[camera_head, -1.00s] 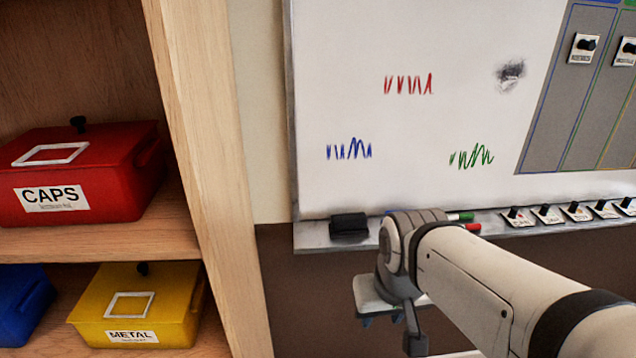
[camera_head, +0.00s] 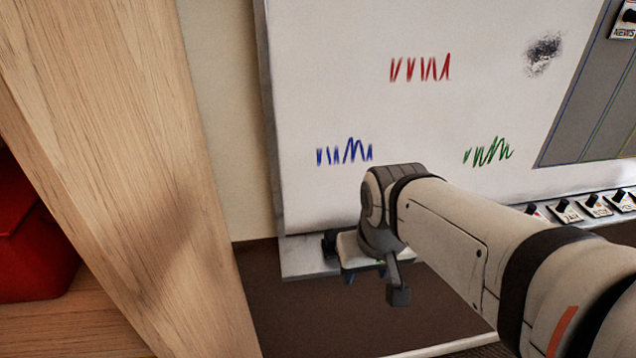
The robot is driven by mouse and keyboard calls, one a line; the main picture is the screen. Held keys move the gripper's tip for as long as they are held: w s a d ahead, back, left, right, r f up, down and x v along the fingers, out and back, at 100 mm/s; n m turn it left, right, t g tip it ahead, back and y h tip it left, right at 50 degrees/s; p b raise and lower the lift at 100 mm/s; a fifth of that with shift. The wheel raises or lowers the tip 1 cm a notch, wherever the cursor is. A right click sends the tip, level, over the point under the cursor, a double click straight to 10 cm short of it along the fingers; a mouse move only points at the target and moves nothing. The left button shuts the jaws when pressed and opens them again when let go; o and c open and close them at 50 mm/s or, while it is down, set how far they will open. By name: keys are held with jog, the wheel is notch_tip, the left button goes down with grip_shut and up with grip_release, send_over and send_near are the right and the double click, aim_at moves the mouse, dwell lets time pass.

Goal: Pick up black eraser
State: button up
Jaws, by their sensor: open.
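The black eraser (camera_head: 329,243) lies on the ledge under the whiteboard, near the ledge's left end. Only a small dark part of it shows; my wrist and gripper hide the rest. My gripper (camera_head: 365,275) is just in front and to the right of it in the picture, with its bluish fingertips pointing down below a pale palm. The gripper is open, and I see nothing held in it. I cannot tell whether it touches the eraser.
The whiteboard (camera_head: 400,115) bears red, blue and green scribbles and a dark smudge. The ledge (camera_head: 300,262) runs below it, with labelled magnets (camera_head: 566,212) at the right. A wooden shelf post (camera_head: 120,150) and red box (camera_head: 30,240) stand at the left.

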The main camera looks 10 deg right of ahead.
jog(key=shift+o, duration=0.6)
jog(key=shift+w+r, duration=0.25)
jog(key=shift+w, duration=0.15)
jog(key=o, duration=1)
jog(key=w+g, duration=0.1)
jog(key=w, duration=0.3)
jog(key=w+r+p, duration=0.1)
jog(key=w, duration=0.3)
jog(key=w+r+g+p, duration=0.1)
jog(key=w, duration=0.3)
jog(key=shift+w+d+r+g, duration=0.1)
jog(key=shift+d+r+g, duration=0.05)
jog(key=shift+d+g, duration=0.2)
jog(key=shift+w, duration=0.2)
jog(key=shift+f, duration=0.4)
jog(key=shift+w+a+f+p, duration=0.15)
jog(key=shift+f+p, duration=0.15)
jog(key=shift+f, duration=1.5)
jog(key=shift+a+f+p, duration=0.1)
jog(key=shift+f+p, duration=0.15)
jog(key=shift+f, duration=1.5)
